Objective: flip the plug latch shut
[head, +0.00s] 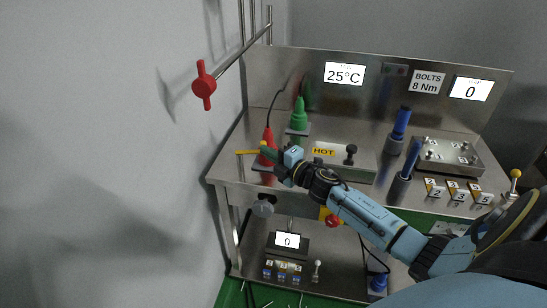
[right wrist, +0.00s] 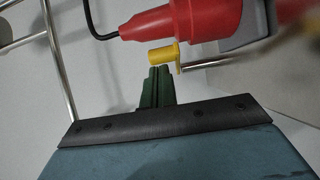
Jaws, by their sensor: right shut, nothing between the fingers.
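The red plug (head: 268,141) stands at the bench's left side, with a black cable from its top. A yellow latch (head: 247,152) sticks out level to the left beside the plug. In the right wrist view, the red plug (right wrist: 185,22) lies across the top, and the latch's yellow knob (right wrist: 163,55) is just beyond my fingertips. My right gripper (head: 270,153) is at the plug, its fingers shut and empty. Its green fingers also show in the right wrist view (right wrist: 158,76), close to the knob; whether they touch it I cannot tell. My left gripper is not in view.
A green plug (head: 299,117) stands behind the red one. A box marked HOT (head: 338,168) with a black knob sits right of my gripper. Blue-handled tools (head: 401,124) stand further right. A red valve handle (head: 203,85) juts out at upper left.

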